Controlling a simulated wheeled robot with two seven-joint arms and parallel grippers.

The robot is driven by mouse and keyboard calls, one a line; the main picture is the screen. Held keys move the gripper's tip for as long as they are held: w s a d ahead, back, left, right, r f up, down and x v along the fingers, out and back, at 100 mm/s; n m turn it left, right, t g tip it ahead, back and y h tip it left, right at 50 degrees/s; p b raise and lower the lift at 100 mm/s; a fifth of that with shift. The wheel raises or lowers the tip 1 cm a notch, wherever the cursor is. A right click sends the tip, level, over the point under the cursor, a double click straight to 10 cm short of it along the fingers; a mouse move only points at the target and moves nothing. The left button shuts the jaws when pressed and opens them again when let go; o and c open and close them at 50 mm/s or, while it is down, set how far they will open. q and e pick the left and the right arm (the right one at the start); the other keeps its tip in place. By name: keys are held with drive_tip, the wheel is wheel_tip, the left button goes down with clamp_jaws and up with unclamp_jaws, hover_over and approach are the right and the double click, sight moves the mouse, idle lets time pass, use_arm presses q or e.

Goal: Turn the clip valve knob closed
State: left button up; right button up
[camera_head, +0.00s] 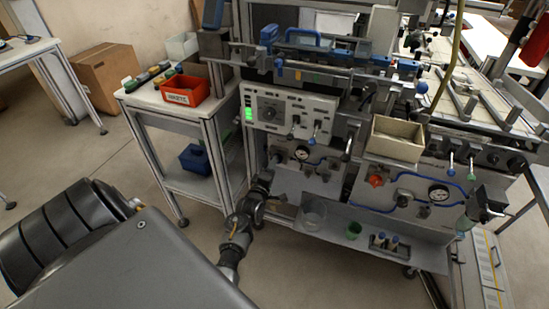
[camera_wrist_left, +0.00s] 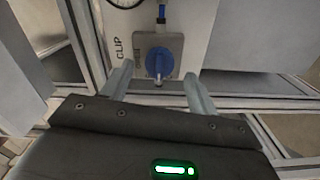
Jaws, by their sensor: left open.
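The clip valve knob (camera_wrist_left: 164,65) is a round blue knob on a grey square plate in the left wrist view. The plate is on a white panel marked "CLIP". A pale pointer-like part shows at the knob's lower edge. My left gripper (camera_wrist_left: 158,76) is open, its two fingers on either side of the knob and apart from it in the picture. Whether they touch it I cannot tell. In the head view my left gripper (camera_head: 262,182) is small and dark at the machine's left side; the knob cannot be made out there. My right gripper is not in view.
A blue tube (camera_wrist_left: 161,14) runs down to the knob from above. The machine's control panel (camera_head: 289,109) has a green display. A side table (camera_head: 172,109) with a red bin (camera_head: 187,92) stands left of the machine. Open floor lies in front of the machine.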

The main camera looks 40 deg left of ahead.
use_arm(q)
drive_tip(key=v, duration=0.8)
drive_tip(key=shift+s, duration=0.15)
drive_tip(key=shift+d, duration=0.1)
